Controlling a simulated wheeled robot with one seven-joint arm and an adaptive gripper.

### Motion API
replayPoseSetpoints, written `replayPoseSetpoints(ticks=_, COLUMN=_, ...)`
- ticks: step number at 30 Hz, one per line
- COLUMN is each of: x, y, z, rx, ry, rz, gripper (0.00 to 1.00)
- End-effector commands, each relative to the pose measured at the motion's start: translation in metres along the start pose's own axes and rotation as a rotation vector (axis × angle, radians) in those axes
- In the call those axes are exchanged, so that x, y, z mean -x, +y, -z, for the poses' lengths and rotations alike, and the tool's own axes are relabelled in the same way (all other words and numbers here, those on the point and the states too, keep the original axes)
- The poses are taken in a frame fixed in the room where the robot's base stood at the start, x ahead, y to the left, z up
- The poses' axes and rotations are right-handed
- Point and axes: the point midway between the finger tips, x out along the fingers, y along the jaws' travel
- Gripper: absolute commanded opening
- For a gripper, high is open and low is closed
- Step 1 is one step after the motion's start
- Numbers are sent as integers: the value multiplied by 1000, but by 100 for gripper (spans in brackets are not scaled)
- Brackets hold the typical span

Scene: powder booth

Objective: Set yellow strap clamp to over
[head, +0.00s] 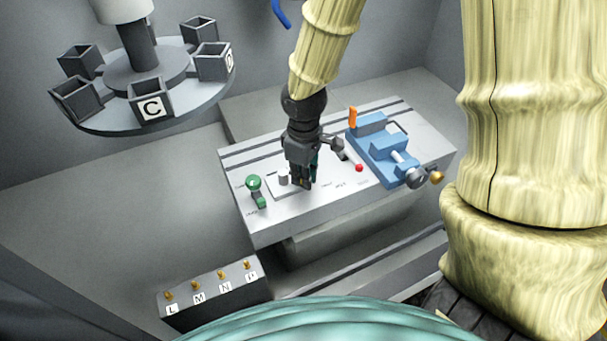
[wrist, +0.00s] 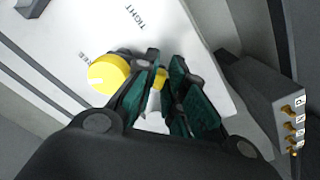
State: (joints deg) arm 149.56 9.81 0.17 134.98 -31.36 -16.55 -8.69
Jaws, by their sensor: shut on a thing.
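The yellow strap clamp shows in the wrist view as a large round yellow knob (wrist: 108,73) beside my left finger. A smaller yellow piece (wrist: 160,78) lies between my fingers, with a pale part below it. My gripper (wrist: 167,84) is shut on the clamp; the fingers hide how its parts join. The word TIGHT is printed on the white plate beyond; a second label is partly covered by the knob. In the head view my gripper (head: 302,184) points down over the grey bench plate and hides the clamp.
A green-knobbed clamp (head: 254,184) stands left of my gripper, a red-knobbed lever (head: 359,168) to its right. A blue vise (head: 383,146) with an orange handle is farther right. A carousel of open boxes (head: 165,115) hangs at upper left. A switch box (head: 216,292) labelled L, M, N, P is in front.

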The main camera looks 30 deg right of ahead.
Motion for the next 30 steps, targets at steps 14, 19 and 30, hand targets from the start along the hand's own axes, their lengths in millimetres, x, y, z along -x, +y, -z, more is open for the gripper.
replayPoseSetpoints(ticks=14, x=0, y=0, z=6, rx=-117, ry=1, rz=0, gripper=0)
replayPoseSetpoints(ticks=19, x=0, y=0, z=6, rx=-117, ry=0, rz=0, gripper=21)
replayPoseSetpoints(ticks=30, x=6, y=0, z=6, rx=-118, ry=1, rz=-1, gripper=21)
